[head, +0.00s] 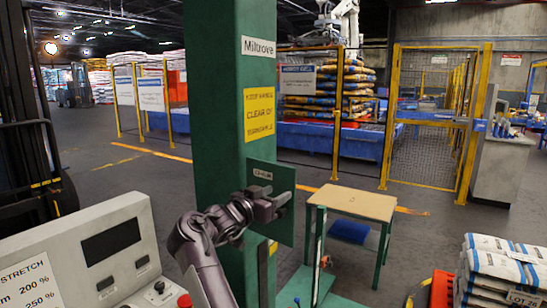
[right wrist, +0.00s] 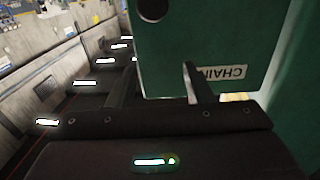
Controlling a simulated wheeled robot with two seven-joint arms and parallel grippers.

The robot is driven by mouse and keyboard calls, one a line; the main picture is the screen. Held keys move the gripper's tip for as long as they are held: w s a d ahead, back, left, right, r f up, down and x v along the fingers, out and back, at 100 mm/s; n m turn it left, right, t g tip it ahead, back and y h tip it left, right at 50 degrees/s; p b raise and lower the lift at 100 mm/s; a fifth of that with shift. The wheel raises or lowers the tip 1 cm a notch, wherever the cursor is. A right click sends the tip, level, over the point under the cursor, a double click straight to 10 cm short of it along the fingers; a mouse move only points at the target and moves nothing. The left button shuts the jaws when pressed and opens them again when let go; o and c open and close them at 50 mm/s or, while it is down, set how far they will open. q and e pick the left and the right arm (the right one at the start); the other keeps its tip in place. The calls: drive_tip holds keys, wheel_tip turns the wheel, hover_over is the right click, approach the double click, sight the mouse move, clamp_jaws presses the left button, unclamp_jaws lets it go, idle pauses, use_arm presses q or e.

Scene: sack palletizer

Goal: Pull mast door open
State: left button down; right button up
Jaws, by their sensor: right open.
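The green mast (head: 215,110) stands upright in the middle of the head view. Its door (head: 284,232) is a flat green panel with a small white label and sticks out past the mast's right side, so it looks ajar. In the right wrist view the door (right wrist: 220,35) fills the upper middle, with a "CHAIN" label and a dark round hole. My right gripper (head: 277,204) is open at the door. In the wrist view one finger of the gripper (right wrist: 160,82) overlaps the door face and the other is beside its left edge; contact cannot be told. My left gripper is out of view.
A control console (head: 85,245) is at lower left. A wooden-topped table (head: 352,203) stands right of the mast, and stacked sacks (head: 505,265) are at lower right. Yellow-framed fencing (head: 428,150) crosses the back. Open floor lies behind the console.

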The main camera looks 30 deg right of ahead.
wheel_tip(320, 180, up, 14)
drive_tip(key=b, duration=0.2)
drive_tip(key=shift+f, duration=0.1)
idle(0.4)
